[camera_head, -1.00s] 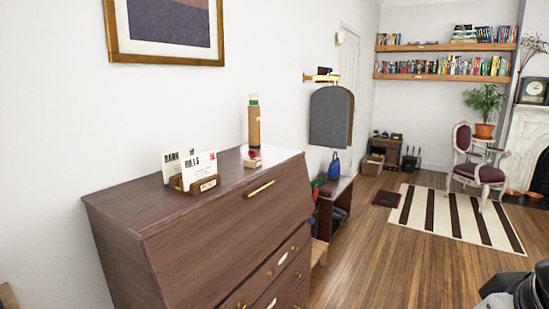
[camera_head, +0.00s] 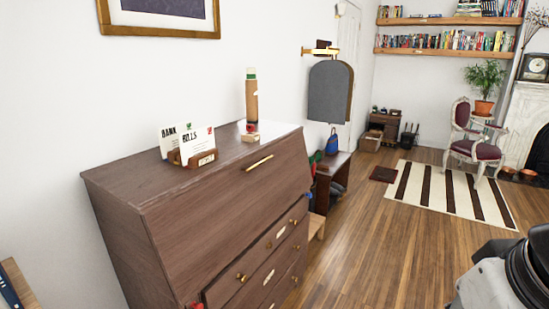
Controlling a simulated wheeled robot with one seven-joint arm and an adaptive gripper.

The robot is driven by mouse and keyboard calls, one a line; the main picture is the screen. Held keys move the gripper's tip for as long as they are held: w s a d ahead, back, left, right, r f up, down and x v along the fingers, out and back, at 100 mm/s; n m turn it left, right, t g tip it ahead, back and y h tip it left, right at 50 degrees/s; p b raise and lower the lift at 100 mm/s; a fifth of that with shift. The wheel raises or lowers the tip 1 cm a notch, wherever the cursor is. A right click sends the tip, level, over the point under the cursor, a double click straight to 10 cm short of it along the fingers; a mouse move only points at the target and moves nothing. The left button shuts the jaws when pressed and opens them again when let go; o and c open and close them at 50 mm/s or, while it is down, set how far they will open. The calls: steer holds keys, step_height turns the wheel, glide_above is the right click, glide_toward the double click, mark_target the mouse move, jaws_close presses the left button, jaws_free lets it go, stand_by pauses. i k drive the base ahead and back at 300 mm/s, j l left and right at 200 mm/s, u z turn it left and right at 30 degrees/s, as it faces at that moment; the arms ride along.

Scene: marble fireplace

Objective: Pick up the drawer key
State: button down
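I cannot make out a drawer key for certain. The brown wooden bureau (camera_head: 200,225) stands against the left wall, with a closed slanted front and a brass handle (camera_head: 258,163). Below are drawers (camera_head: 268,255) with brass knobs; they look closed. Part of my arm shows at bottom right; my gripper is not in view.
A letter holder (camera_head: 205,158) with envelopes stands on the bureau top. A low dark bench (camera_head: 333,170) with items stands just beyond the bureau. The wooden floor (camera_head: 385,245) right of the bureau is clear up to a striped rug (camera_head: 448,195). A chair (camera_head: 472,150) stands beyond.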

mark_target(249, 128)
steer(key=u, duration=0.35)
steer(key=i+l+u, duration=0.15)
steer(key=u, duration=0.25)
steer(key=i+l+u, duration=0.25)
steer(key=u, duration=0.15)
steer(key=i+l+u, duration=0.25)
steer(key=u, duration=0.15)
